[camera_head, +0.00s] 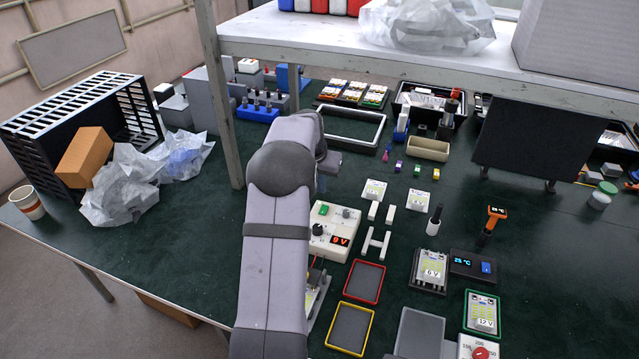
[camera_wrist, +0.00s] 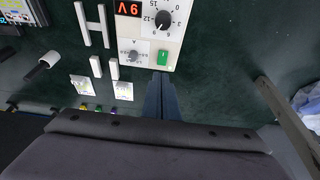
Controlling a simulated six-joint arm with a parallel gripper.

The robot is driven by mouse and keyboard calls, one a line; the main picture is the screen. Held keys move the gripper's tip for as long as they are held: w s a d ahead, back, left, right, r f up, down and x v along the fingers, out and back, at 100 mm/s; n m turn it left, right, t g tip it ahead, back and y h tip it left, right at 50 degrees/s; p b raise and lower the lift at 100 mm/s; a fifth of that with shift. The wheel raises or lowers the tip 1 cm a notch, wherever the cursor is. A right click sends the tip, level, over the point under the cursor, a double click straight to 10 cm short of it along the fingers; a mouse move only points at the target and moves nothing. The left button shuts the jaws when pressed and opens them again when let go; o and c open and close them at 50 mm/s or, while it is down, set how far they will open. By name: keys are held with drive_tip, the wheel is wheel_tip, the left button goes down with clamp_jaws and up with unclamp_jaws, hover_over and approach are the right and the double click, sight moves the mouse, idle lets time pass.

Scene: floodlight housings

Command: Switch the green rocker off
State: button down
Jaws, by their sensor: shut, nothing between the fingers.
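The green rocker (camera_wrist: 162,57) is on the face of a cream power supply box (camera_wrist: 150,30), at its lower right corner in the wrist view. It looks bright green; I cannot tell which side is pressed. The box also shows in the head view (camera_head: 333,218), where its red display (camera_head: 340,240) reads 9 V. My gripper (camera_wrist: 160,75) is shut and empty, its fingertips appearing just below the rocker in the wrist view. I cannot tell whether they touch it.
Beside the rocker are a small grey knob (camera_wrist: 134,51) and a large black dial (camera_wrist: 163,20). White bars (camera_head: 376,243) lie right of the box in the head view. Red (camera_head: 379,266) and yellow (camera_head: 370,325) framed trays lie in front. A shelf post (camera_head: 221,100) stands behind my arm.

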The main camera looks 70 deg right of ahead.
drive_tip(key=shift+v, duration=1.2)
drive_tip(key=shift+w+d+r+b, duration=0.1)
drive_tip(key=shift+d+b, duration=0.3)
drive_tip(key=shift+b, duration=0.5)
drive_tip(key=shift+w+d+r+b, duration=0.1)
drive_tip(key=shift+d+b, duration=0.25)
drive_tip(key=shift+b, duration=0.5)
drive_tip(key=p, duration=0.4)
approach(325, 207)
drive_tip(key=x, duration=0.5)
drive_tip(key=shift+d, duration=0.2)
drive_tip(key=shift+f, duration=0.55)
